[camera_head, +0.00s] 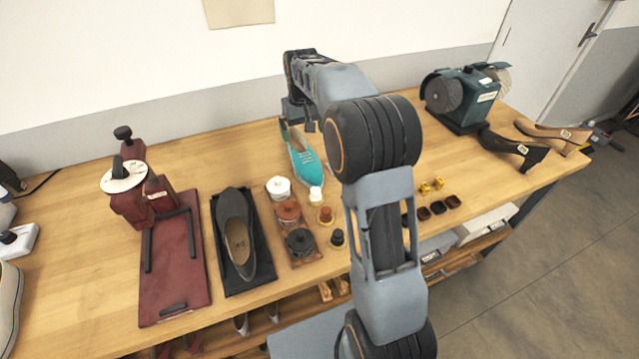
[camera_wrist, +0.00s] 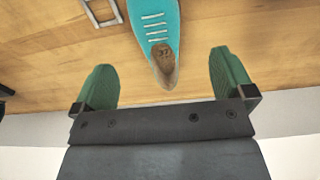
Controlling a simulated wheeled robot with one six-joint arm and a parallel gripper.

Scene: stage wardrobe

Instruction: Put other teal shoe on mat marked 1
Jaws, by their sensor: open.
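A teal lace-up shoe (camera_head: 308,168) lies on the wooden bench, beyond the jars, partly hidden by my arm. In the wrist view the shoe (camera_wrist: 154,22) shows white laces and a brown insole, with one end pointing into the space between my fingers. My gripper (camera_wrist: 163,85) is open and empty, one green finger off each side of that end, not touching it. In the head view my gripper (camera_head: 308,122) is small and partly hidden at the shoe's far end. I cannot make out a mat marked 1 or a second teal shoe.
A dark grey shoe (camera_head: 236,238) rests on a black mat (camera_head: 262,283). A red press (camera_head: 172,265) stands left of it. Jars (camera_head: 288,211) stand near the teal shoe. A grinder (camera_head: 465,98) and heeled shoes (camera_head: 515,148) are at right.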

